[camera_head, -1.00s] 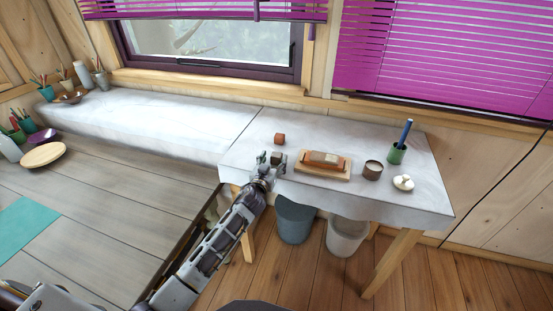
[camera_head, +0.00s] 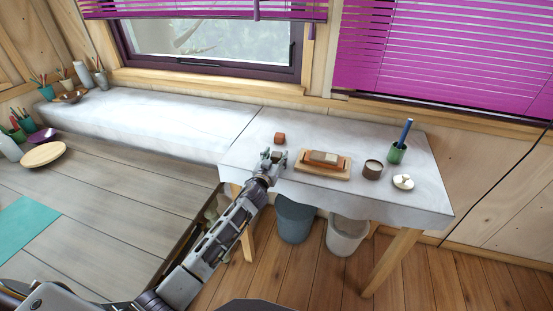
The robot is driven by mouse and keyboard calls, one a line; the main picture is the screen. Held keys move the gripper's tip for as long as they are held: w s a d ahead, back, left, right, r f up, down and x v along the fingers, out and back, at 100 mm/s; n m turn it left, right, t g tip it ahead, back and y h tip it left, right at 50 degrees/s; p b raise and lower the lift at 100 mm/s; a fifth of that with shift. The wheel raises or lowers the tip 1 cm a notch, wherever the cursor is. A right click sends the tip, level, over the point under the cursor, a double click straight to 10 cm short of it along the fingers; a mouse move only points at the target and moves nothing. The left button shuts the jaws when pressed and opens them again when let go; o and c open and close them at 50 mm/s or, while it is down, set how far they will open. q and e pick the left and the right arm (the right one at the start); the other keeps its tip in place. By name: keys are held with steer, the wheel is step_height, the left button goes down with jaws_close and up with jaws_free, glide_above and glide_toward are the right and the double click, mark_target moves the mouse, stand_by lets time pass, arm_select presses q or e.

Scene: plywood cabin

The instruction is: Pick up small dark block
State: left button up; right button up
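My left gripper (camera_head: 273,157) is over the front left part of the pale table (camera_head: 320,130), with its fingertips pointing away from me. The small dark block (camera_head: 277,155) is only partly seen, at the fingertips; the gripper covers most of it. The two fingers stand apart, but I cannot tell whether they press on the block. My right gripper is not in view.
Right of the gripper is a wooden board (camera_head: 309,169) with a brick-like block. Two bins (camera_head: 295,220) stand below. The table's back is clear.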

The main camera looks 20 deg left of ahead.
mark_target(275, 156)
arm_select(q)
steer(key=c, duration=0.9)
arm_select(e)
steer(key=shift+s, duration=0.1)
arm_select(q)
steer(key=shift+o, duration=0.2)
